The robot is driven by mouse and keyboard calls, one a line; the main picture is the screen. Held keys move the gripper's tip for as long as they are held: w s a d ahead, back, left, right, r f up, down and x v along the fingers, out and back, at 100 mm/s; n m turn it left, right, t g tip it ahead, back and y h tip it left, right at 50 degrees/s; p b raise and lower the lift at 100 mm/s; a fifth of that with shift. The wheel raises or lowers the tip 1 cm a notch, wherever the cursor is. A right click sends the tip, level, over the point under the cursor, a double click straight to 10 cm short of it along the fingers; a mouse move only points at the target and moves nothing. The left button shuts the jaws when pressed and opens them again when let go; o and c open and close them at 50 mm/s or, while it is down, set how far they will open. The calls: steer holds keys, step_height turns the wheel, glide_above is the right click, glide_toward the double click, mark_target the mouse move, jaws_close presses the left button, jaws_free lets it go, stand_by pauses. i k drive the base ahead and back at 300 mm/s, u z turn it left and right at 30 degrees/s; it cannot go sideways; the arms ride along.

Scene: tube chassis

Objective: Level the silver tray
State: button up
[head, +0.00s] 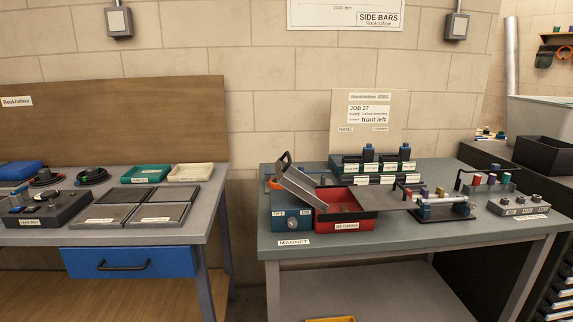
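The silver tray (303,186) is on the right bench and sits tilted. Its left end is high and its right end slopes down towards the open red bin labelled RETURNS (345,222). A dark handle (286,160) stands at the tray's raised upper end. A blue box with a dial (292,222), near a MAGNET label, stands under the tray's left side. I cannot tell what supports the raised end. My gripper is not in the head view.
A flat grey plate (377,198) extends right from the red bin. A rod fixture (440,207), coloured pegs (491,181) and a grey block with knobs (518,207) stand to the right. The left bench (215,190) is separated by a gap.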

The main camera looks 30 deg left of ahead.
mark_target(291, 179)
steer(key=k, duration=0.6)
steer(key=u, duration=1.35)
steer(key=i, duration=0.25)
steer(key=z, duration=0.05)
